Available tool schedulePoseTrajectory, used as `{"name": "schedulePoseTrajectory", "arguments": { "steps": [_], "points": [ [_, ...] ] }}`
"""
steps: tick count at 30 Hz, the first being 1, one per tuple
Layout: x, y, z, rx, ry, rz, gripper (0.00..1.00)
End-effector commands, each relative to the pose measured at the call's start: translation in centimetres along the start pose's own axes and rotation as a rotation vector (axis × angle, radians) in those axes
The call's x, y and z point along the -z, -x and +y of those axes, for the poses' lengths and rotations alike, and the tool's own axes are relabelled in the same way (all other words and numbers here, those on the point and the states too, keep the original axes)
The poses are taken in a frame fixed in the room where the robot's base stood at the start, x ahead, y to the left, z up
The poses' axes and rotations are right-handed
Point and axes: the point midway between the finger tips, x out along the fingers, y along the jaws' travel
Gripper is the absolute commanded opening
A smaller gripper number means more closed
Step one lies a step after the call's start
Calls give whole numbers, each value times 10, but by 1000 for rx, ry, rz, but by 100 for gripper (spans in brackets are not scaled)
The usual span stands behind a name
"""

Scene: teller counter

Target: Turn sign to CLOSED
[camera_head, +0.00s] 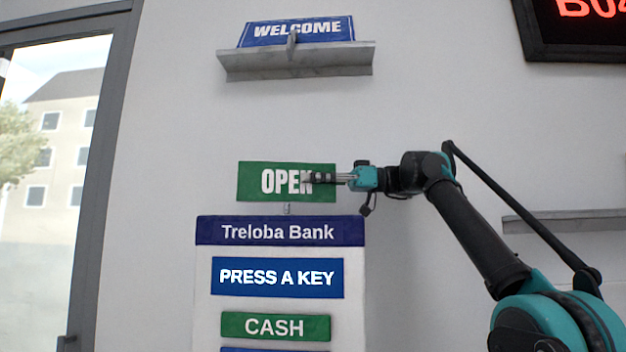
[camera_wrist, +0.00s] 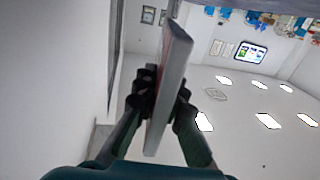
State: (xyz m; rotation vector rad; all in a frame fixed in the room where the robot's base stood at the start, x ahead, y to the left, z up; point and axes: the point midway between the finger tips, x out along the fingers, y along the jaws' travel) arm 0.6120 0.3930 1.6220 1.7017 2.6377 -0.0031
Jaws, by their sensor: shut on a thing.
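A green sign (camera_head: 257,181) with white letters reading OPEN stands on a short thin stem above the kiosk panel in the head view. My gripper (camera_head: 310,178) reaches it from the right, its fingers covering part of the last letter. In the wrist view the sign (camera_wrist: 172,70) shows edge-on as a thin upright plate, slightly tilted. The fingers of my gripper (camera_wrist: 158,98) lie on both sides of it and are shut on it. The sign's other face cannot be read.
A kiosk (camera_head: 207,290) headed Treloba Bank stands just below the sign, with PRESS A KEY and CASH plates. Above, a grey shelf (camera_head: 296,62) carries a WELCOME sign (camera_head: 270,31). Another shelf (camera_head: 575,222) is at right. A glass door (camera_head: 50,180) is at left.

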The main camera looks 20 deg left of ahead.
Motion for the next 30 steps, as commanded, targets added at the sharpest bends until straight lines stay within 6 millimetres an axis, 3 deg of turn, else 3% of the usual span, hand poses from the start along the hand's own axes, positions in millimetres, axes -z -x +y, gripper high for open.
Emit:
{"name": "schedulePoseTrajectory", "arguments": {
  "steps": [20, 21, 25, 30],
  "points": [
    [0, 0, 5, 86, 0, 6, 0],
    [0, 0, 5, 86, 0, 6, 15],
    [0, 0, 5, 85, 0, 5, 31],
    [0, 0, 5, 85, 0, 4, 31]
  ]
}}
